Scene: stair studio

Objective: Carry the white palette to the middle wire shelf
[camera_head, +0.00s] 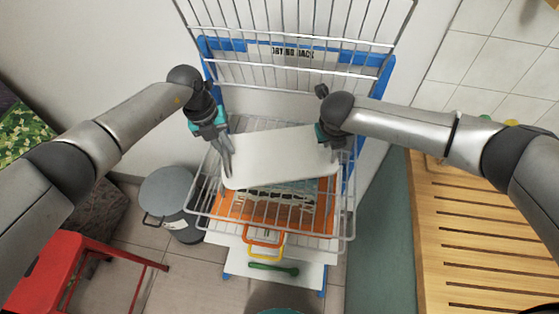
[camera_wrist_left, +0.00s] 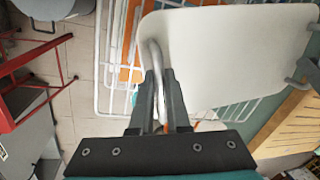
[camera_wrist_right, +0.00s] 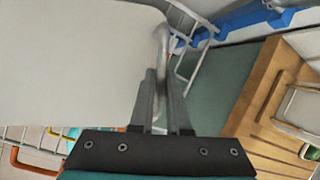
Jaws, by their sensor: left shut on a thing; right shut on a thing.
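The white palette (camera_head: 280,157) is a flat, rounded board with a metal handle at each end. It is over a pulled-out-looking wire shelf (camera_head: 207,212) of the blue drying rack, its right end farther back in the head view. Whether it touches the wires cannot be told. My left gripper (camera_head: 228,160) is shut on the palette's left handle, seen in the left wrist view (camera_wrist_left: 158,100). My right gripper (camera_head: 324,134) is shut on its right handle, seen in the right wrist view (camera_wrist_right: 160,100). The palette hides much of the shelf.
An upper wire shelf (camera_head: 300,66) tilts up at the back. An orange sheet (camera_head: 229,208) and a patterned picture lie beneath the palette. A grey bin (camera_head: 168,192) and red stool (camera_head: 48,262) stand left. A slatted wooden bench (camera_head: 475,235) stands right.

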